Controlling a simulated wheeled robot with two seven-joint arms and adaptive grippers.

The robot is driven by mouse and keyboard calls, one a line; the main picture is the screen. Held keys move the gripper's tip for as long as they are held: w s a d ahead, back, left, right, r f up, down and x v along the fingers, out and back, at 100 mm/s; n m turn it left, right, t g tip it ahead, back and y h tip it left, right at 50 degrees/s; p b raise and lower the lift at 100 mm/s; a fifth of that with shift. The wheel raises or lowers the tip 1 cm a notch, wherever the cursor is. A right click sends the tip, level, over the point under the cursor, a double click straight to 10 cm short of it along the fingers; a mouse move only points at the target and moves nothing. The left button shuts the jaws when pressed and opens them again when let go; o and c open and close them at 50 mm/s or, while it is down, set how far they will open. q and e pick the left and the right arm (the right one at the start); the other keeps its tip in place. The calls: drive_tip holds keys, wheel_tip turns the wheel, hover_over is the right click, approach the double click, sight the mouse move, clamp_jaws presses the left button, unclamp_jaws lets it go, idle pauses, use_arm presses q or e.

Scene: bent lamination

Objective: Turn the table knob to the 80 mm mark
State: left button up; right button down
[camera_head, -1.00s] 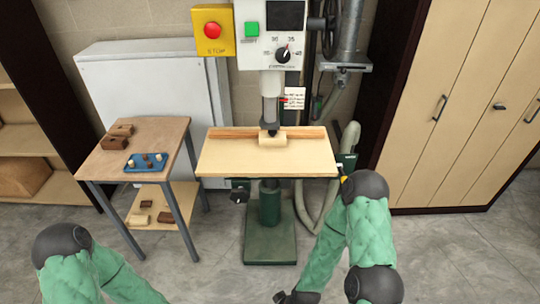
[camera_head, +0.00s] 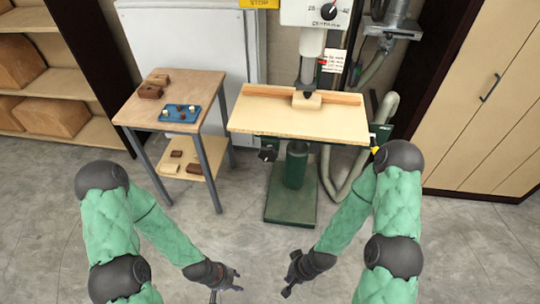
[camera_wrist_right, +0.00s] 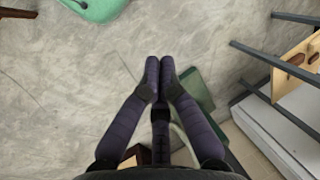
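A small black knob (camera_head: 266,154) sits under the left part of the drill press's wooden table (camera_head: 300,123). Its marks are too small to read. A green part (camera_head: 382,134) with a yellow piece (camera_head: 376,150) shows at the table's right edge, partly hidden by my right arm; no 80 mm mark is legible. My left gripper (camera_head: 227,286) is low over the floor, in front of the press and well short of the knob; its finger gap is unclear. My right gripper (camera_head: 290,274) is also low in front of the press. In the right wrist view its fingertips (camera_wrist_right: 160,63) meet, with nothing between them.
A side table (camera_head: 190,87) with a blue tray (camera_head: 180,113) and brown blocks stands left of the press. The green base (camera_head: 291,200) and column (camera_head: 296,166) stand below the press table. A pale hose (camera_head: 352,187) hangs at the right. The floor in front is free.

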idle(0.3)
drive_tip(key=c, duration=1.4)
unclamp_jaws()
drive_tip(key=shift+w+f, duration=0.1)
drive_tip(key=shift+w, duration=0.2)
drive_tip(key=o, duration=1.4)
drive_tip(key=w+f+t+h+b, duration=0.1)
drive_tip(key=w+f+t+b, duration=0.1)
drive_tip(key=w, duration=1)
drive_tip(key=shift+a+f+t+b, duration=0.25)
drive_tip(key=shift+t+b, duration=0.4)
drive_tip(key=shift+t, duration=0.45)
drive_tip(key=m+t+h+b, duration=0.2)
drive_tip(key=t+h+b, duration=0.6)
drive_tip(key=t, duration=0.5)
approach(268, 157)
drive_tip(key=w, duration=0.1)
drive_tip(key=shift+y, duration=0.3)
drive_tip(key=b+x, duration=0.3)
drive_tip(key=x, duration=0.6)
drive_tip(key=shift+w+d+r+b, duration=0.15)
drive_tip(key=shift+w+d+b, duration=0.1)
drive_tip(key=shift+w+b, duration=0.1)
drive_tip(key=shift+w+d+r, duration=0.1)
drive_tip(key=shift+w+d, duration=0.05)
drive_tip(key=shift+w, duration=0.35)
